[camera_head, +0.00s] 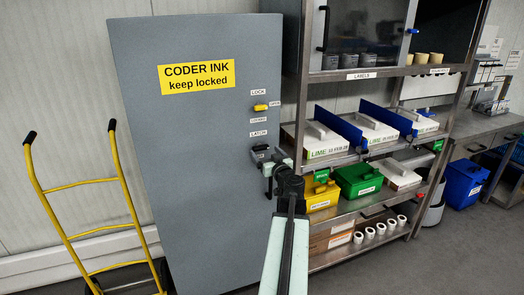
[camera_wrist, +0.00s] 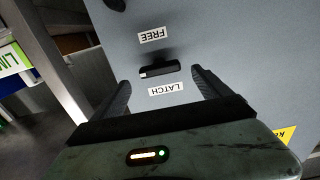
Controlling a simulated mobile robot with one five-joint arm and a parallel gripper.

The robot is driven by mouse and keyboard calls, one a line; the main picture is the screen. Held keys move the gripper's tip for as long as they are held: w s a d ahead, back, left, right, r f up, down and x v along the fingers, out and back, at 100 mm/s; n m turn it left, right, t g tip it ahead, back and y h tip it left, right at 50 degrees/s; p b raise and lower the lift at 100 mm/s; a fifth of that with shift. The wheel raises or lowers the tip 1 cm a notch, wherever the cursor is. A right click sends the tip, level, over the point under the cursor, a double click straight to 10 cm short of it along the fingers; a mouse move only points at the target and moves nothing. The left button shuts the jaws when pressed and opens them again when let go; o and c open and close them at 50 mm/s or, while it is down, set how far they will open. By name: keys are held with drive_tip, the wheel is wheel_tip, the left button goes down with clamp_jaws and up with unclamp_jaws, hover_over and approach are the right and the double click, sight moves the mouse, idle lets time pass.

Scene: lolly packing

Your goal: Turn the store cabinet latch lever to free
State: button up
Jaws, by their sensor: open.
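The grey store cabinet (camera_head: 190,180) stands shut in the head view, with a yellow "CODER INK keep locked" sign. Its dark latch lever (camera_head: 261,149) sits below the LATCH label (camera_head: 258,134), partly hidden by my gripper (camera_head: 271,171). In the wrist view the picture is upside down: the black latch lever (camera_wrist: 158,70) lies nearly crosswise, a pale mark at its left end, between the FREE label (camera_wrist: 155,35) and the LATCH label (camera_wrist: 166,88). My gripper (camera_wrist: 161,77) is open, its fingers on either side of the lever with visible gaps. I cannot tell how deep they reach.
A yellow lever (camera_head: 260,107) with LOCK above it sits higher on the cabinet door. A yellow hand truck (camera_head: 85,185) stands left. A metal rack (camera_head: 345,210) with boxes and coloured bins stands close to the cabinet's right. A blue bin (camera_head: 463,184) is farther right.

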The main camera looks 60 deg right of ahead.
sight(263, 149)
drive_tip(key=x, duration=0.4)
drive_tip(key=c, duration=1.4)
drive_tip(key=shift+o, duration=0.2)
drive_tip(key=m, duration=0.4)
drive_tip(key=shift+m, duration=0.4)
drive_tip(key=m, duration=0.4)
drive_tip(key=shift+s+d+f, duration=0.1)
drive_tip(key=m, duration=0.4)
drive_tip(key=shift+f+m, duration=0.1)
drive_tip(key=shift+m, duration=2.3)
